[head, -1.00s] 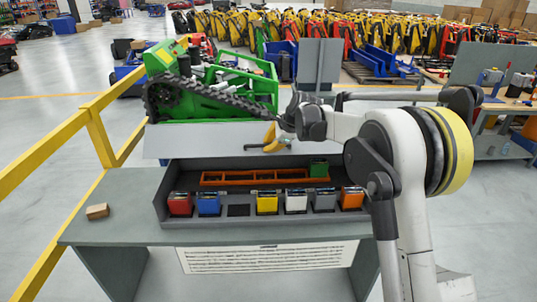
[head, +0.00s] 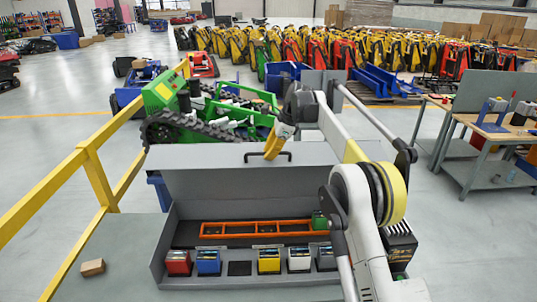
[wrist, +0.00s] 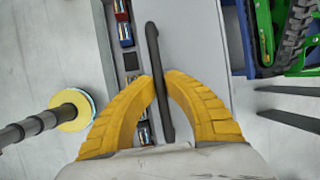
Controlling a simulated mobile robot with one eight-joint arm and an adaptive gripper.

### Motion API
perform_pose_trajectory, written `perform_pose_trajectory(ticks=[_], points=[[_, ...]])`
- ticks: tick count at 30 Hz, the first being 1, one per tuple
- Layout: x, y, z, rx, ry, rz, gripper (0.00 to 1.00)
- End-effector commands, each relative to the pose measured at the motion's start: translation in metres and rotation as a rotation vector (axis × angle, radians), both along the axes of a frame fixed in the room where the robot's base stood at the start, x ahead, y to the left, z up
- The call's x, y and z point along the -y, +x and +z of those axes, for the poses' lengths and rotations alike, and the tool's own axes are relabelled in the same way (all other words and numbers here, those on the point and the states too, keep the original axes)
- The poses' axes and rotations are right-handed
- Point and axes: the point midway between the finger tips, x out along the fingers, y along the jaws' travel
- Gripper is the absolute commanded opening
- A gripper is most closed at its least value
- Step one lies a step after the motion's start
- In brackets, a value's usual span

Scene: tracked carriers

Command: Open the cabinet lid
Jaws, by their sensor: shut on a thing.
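The cabinet is an open grey box (head: 160,245) on the bench, with its contents showing. Its grey lid (head: 215,182) stands raised along the back of the box. A dark bar handle (head: 252,155) sits near the lid's upper edge. My gripper (head: 276,148) has yellow fingers and is at the right part of this handle. In the wrist view, the fingers of my gripper (wrist: 160,82) close around the dark handle (wrist: 152,42), with the grey lid (wrist: 192,40) beside it. My arm hides the box's right end.
An orange tray (head: 258,229) and several coloured bins, including a red one (head: 178,262), are inside the box. A small brown block (head: 92,267) lies left on the bench. A green tracked machine (head: 200,120) stands behind the lid. A yellow rail (head: 65,175) runs along the left.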

Motion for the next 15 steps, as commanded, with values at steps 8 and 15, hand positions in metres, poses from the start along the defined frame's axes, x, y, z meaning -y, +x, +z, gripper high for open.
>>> perform_pose_trajectory(ticks=[8,15], points=[[-0.0002,0.0001,-0.0002,0.000,0.000,0.001,0.00],[-0.0002,0.0000,0.0000,0.000,0.000,0.001,0.34]])
